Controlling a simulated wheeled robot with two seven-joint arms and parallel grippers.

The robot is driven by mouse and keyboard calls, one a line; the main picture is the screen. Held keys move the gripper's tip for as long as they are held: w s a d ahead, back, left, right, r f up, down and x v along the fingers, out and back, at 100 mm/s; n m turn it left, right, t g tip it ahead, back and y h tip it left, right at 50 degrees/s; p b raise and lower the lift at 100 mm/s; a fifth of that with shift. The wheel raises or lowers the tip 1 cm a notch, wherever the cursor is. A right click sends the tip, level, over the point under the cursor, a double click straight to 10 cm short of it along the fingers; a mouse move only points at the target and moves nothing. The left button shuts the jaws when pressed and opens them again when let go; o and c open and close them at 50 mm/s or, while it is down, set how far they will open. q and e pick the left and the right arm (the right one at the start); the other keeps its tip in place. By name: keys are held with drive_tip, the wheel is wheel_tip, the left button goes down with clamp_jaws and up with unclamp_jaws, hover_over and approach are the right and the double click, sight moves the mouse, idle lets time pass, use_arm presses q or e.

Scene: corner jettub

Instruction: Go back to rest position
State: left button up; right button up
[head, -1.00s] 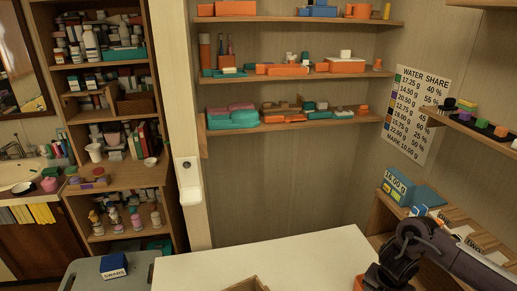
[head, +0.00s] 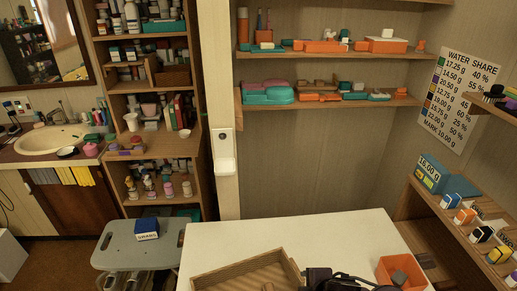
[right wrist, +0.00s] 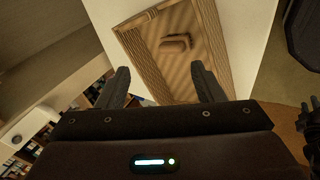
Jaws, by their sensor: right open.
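My right gripper (right wrist: 158,85) is open in the right wrist view, with nothing between its fingers. Its two dark fingers point toward a wooden tray (right wrist: 215,62), which holds a small brown block (right wrist: 176,43). In the head view the tray (head: 235,281) lies on the white table at the bottom edge. A dark part of my right arm shows just right of the tray, and the fingers cannot be made out there. My left gripper is in neither view.
An orange bin (head: 398,274) with a grey item stands on the white table (head: 290,235). A grey stool (head: 120,246) holds a blue and white box (head: 147,229). Wall shelves (head: 330,103) and a right-hand shelf (head: 455,232) flank the table. The table's back is clear.

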drive_tip(key=s+d+r+m+g+h, duration=0.1)
drive_tip(key=s+d+r+m+g, duration=0.1)
drive_tip(key=s+d+m, duration=0.4)
drive_tip(key=s+d+r+m+g+h, duration=0.1)
drive_tip(key=s+r+m, duration=0.1)
drive_tip(key=s+m, duration=0.65)
wheel_tip(320, 180, down, 37)
drive_tip(key=s+m+g+b, duration=0.1)
drive_tip(key=m+b, duration=0.1)
drive_tip(key=b, duration=0.4)
use_arm(q)
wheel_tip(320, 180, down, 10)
drive_tip(key=b, duration=0.4)
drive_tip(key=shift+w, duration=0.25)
use_arm(e)
drive_tip(key=s+d+f, duration=0.1)
drive_tip(key=s+f, duration=0.8)
drive_tip(key=f, duration=0.1)
drive_tip(key=s+d+f+g, duration=0.1)
drive_tip(key=s+d+f, duration=0.1)
drive_tip(key=s+f, duration=0.8)
drive_tip(key=shift+d+f+n, duration=0.3)
drive_tip(key=shift+n, duration=0.05)
